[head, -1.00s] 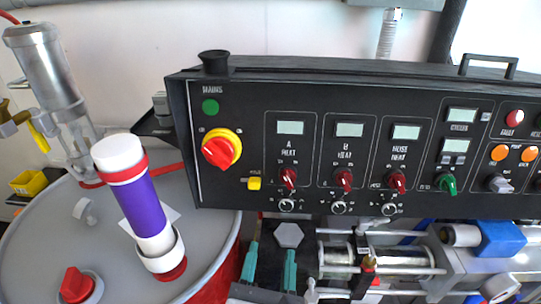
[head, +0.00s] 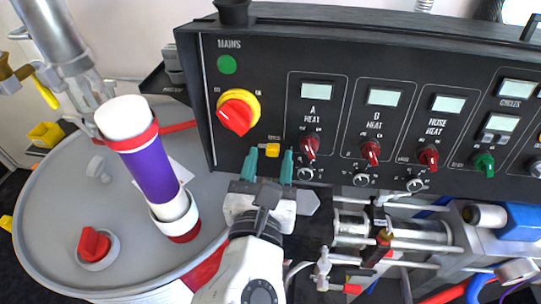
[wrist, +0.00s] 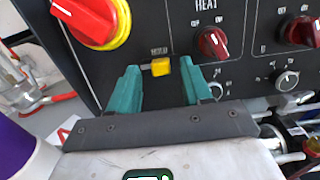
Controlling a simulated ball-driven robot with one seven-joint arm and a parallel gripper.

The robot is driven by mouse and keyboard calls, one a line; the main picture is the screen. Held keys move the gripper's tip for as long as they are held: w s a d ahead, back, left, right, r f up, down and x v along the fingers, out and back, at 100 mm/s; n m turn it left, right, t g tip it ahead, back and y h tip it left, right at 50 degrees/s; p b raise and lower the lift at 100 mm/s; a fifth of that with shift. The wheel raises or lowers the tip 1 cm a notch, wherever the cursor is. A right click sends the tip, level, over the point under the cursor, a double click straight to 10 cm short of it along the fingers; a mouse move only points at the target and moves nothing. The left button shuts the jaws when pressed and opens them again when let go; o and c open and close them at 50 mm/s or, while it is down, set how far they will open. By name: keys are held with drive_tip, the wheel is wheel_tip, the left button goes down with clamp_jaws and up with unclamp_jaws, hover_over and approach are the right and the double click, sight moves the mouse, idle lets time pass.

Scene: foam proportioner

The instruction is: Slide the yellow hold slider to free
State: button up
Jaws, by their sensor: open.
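The yellow hold slider (head: 272,150) is a small block in a short slot low on the black control panel (head: 262,75), below and right of the red and yellow mains switch. In the wrist view the slider (wrist: 161,67) sits at the right end of its slot, under the word HOLD. My gripper (head: 268,165) is open, with teal fingers pointing at the panel. In the wrist view my gripper (wrist: 157,82) has one finger on each side of the slider, with gaps between. Whether the fingertips touch the panel I cannot tell.
The mains switch (head: 237,112) protrudes above left of my gripper. A red heat knob (head: 310,147) and a small round dial (head: 305,174) lie close on the right. A drum (head: 60,200) with a purple and white cylinder (head: 150,172) stands at left. Pipes and valves run below the panel.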

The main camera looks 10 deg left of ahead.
drive_tip(key=shift+w, duration=0.5)
clamp_jaws()
idle(0.4)
